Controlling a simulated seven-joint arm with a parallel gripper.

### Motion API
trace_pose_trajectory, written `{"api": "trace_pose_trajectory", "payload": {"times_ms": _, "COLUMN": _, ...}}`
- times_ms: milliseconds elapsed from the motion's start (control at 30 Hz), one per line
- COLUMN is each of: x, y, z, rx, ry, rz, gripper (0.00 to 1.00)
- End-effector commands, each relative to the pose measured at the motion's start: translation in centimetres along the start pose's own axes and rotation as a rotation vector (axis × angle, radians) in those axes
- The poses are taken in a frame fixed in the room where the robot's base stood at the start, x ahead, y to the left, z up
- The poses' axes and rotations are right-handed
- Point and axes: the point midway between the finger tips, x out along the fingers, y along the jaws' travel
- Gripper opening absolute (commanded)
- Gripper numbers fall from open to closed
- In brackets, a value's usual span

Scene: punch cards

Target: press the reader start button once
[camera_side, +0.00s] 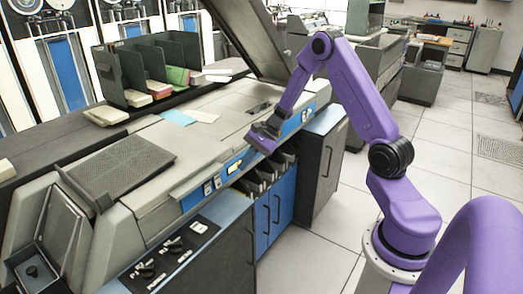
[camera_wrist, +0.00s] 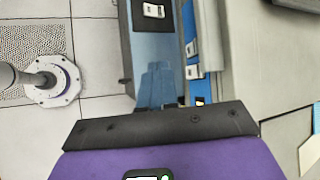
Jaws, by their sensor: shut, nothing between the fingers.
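The card reader (camera_side: 150,135) is a long grey machine with a blue control strip along its front edge. Small white buttons (camera_side: 212,185) sit on the strip, with a yellow lit one (camera_side: 234,166) to their right. No label is readable, so I cannot tell which is the start button. In the wrist view, white buttons (camera_wrist: 192,72) and a bit of yellow (camera_wrist: 200,100) show on the strip beyond the gripper's dark edge. My gripper (camera_side: 262,140) is shut and empty, close to the strip, right of the yellow button. Its fingertips are not clear, nor is any contact.
A black panel with knobs and switches (camera_side: 165,255) is at lower left, below the strip. A raised grey lid (camera_side: 245,38) stands behind my gripper. Card stacks in a dark rack (camera_side: 150,70) lie on top. The tiled floor (camera_side: 330,225) in front is clear.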

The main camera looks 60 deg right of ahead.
Motion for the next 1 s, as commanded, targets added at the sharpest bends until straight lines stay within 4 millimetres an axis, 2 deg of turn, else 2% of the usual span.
{"api": "trace_pose_trajectory", "payload": {"times_ms": 33, "x": -0.4, "y": 0.0, "z": -2.4, "rx": 0.079, "ry": 0.017, "rz": -0.042, "gripper": 0.0}}
{"api": "trace_pose_trajectory", "payload": {"times_ms": 200, "x": -2.0, "y": 0.4, "z": -9.4, "rx": 0.312, "ry": 0.07, "rz": -0.183, "gripper": 0.0}}
{"api": "trace_pose_trajectory", "payload": {"times_ms": 400, "x": -4.4, "y": 2.6, "z": -17.1, "rx": 0.568, "ry": 0.128, "rz": -0.346, "gripper": 0.0}}
{"api": "trace_pose_trajectory", "payload": {"times_ms": 500, "x": -5.4, "y": 4.0, "z": -20.3, "rx": 0.676, "ry": 0.153, "rz": -0.416, "gripper": 0.0}}
{"api": "trace_pose_trajectory", "payload": {"times_ms": 600, "x": -6.3, "y": 5.4, "z": -22.8, "rx": 0.761, "ry": 0.173, "rz": -0.473, "gripper": 0.0}}
{"api": "trace_pose_trajectory", "payload": {"times_ms": 733, "x": -7.1, "y": 6.7, "z": -24.7, "rx": 0.833, "ry": 0.19, "rz": -0.521, "gripper": 0.0}}
{"api": "trace_pose_trajectory", "payload": {"times_ms": 1000, "x": -7.5, "y": 7.3, "z": -25.7, "rx": 0.868, "ry": 0.198, "rz": -0.547, "gripper": 0.0}}
